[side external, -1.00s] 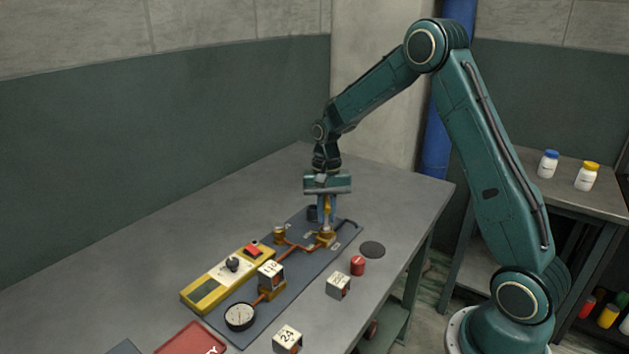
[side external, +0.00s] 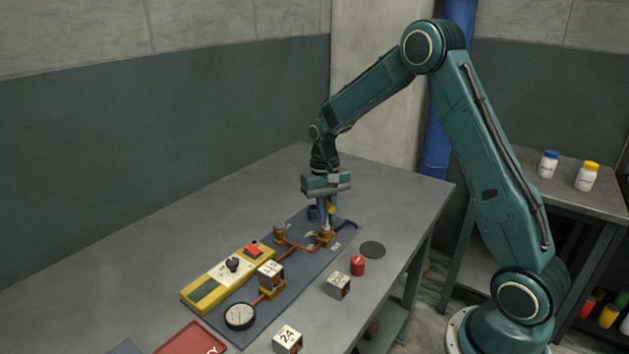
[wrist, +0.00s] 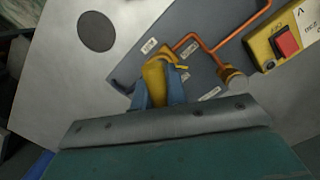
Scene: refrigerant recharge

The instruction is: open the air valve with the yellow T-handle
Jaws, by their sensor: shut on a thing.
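The yellow T-handle (side external: 331,208) stands upright on the brass air valve (side external: 325,239) at the far end of the dark panel (side external: 320,267). My gripper (side external: 326,213) points down over the valve and is shut on the handle. In the wrist view, the yellow handle (wrist: 155,76) shows between the two blue fingers of my gripper (wrist: 158,90). The fingers hide part of the handle, so its exact angle is hard to tell.
Copper pipe (side external: 299,246) runs from the valve along the panel. A red cylinder (side external: 357,266) and dark disc (side external: 373,249) lie right. The table's far left is clear.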

